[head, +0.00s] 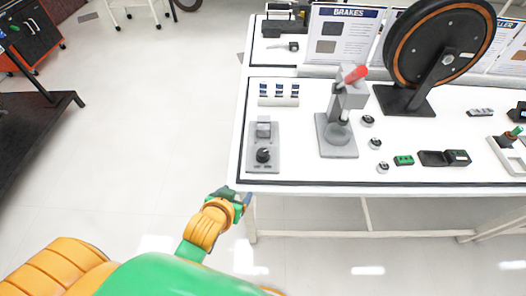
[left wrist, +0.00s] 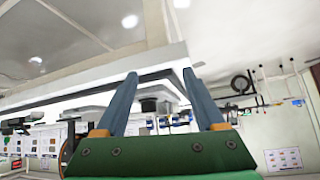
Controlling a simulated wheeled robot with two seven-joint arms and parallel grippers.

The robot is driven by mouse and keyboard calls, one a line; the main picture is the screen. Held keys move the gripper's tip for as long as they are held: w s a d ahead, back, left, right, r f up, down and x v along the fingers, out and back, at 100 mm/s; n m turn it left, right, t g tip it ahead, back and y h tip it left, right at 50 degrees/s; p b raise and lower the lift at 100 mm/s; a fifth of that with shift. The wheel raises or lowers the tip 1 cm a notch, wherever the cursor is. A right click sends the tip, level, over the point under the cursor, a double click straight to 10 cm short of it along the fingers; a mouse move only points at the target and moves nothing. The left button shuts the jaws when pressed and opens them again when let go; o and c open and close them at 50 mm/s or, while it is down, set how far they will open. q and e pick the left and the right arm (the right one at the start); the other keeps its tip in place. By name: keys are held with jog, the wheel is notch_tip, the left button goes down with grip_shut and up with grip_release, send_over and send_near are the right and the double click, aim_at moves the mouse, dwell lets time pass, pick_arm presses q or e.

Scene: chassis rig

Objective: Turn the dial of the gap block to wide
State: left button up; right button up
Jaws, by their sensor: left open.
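The gap block (head: 263,134) appears to be the grey plate at the table's front left corner. Its round black dial (head: 263,155) sits near its front end, with a small raised grey block (head: 263,130) behind. The markings beside the dial are too small to read, so its setting cannot be told. My left gripper (head: 240,196) is just off the table's front left corner, in front of the block and apart from it. In the left wrist view its two blue-grey fingers (left wrist: 160,74) are spread with nothing gripped; a dark knob-like shape shows beyond them. My right gripper is not seen.
The white table (head: 310,177) has a dark-edged front. A grey stand with a red-tipped lever (head: 338,130) stands right of the block, a three-switch unit (head: 278,94) behind it. A large wheel (head: 440,45) and a brakes board (head: 342,35) are farther back.

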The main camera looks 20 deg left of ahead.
aim_at(262, 153)
pick_arm(q)
jog(key=w+d+r+t, duration=0.1)
jog(key=w, duration=0.1)
jog(key=w+d+r+t, duration=0.1)
jog(key=w+t, duration=0.1)
jog(key=w, duration=0.1)
jog(key=w+d+r+t, duration=0.1)
jog(key=w+r, duration=0.1)
jog(key=shift+w+t+h, duration=0.25)
jog(key=shift+t+h, duration=0.05)
jog(key=b+x, duration=0.1)
jog(key=x, duration=0.6)
jog(key=shift+w+d+r, duration=0.1)
grip_shut()
